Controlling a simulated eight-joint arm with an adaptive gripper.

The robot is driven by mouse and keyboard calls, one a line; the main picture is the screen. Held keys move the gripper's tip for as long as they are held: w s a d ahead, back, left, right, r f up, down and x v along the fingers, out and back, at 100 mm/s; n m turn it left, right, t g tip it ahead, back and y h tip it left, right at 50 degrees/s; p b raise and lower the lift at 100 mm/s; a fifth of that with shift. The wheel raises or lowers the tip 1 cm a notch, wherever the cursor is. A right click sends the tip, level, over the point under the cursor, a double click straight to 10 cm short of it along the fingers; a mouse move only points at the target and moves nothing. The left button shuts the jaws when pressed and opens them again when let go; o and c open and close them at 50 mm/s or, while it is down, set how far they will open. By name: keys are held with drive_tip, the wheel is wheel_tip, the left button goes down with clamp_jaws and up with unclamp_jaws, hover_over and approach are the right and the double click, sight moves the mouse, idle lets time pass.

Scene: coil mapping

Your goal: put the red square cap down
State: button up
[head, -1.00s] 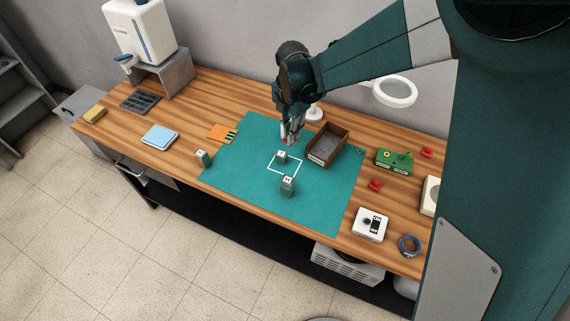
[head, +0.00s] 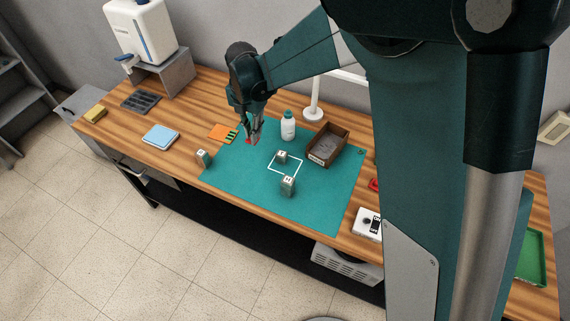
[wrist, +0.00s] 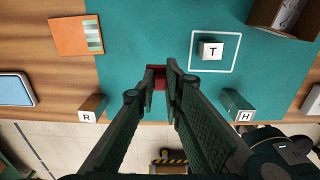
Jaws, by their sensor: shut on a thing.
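The red square cap (wrist: 158,77) is between my fingertips in the wrist view. In the head view only a small bit of red (head: 249,141) shows at the fingertips. My gripper (head: 252,138) is shut on the cap above the left back part of the teal mat (head: 240,180). It also fills the middle of the wrist view (wrist: 160,72). The fingers hide part of the cap. I cannot tell exactly how high the cap is above the mat.
Blocks marked T (wrist: 211,50), R (wrist: 90,110) and H (wrist: 237,106) stand around my gripper; T is inside a white outlined square. A white bottle (head: 288,126) and brown bin (head: 326,146) stand to the right. An orange card (head: 220,132) lies to the left.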

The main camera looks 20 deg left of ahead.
hover_over(256, 157)
drive_tip(key=shift+w+a+f, duration=0.1)
drive_tip(key=shift+f, duration=3.05)
drive_tip(key=shift+f, duration=1.85)
drive_tip(key=shift+f+b, duration=0.2)
drive_tip(key=shift+b, duration=0.1)
drive_tip(key=o, duration=0.7)
drive_tip(key=shift+r, duration=0.25)
drive_tip(key=shift+r+p, duration=0.35)
drive_tip(key=shift+r, duration=5.65)
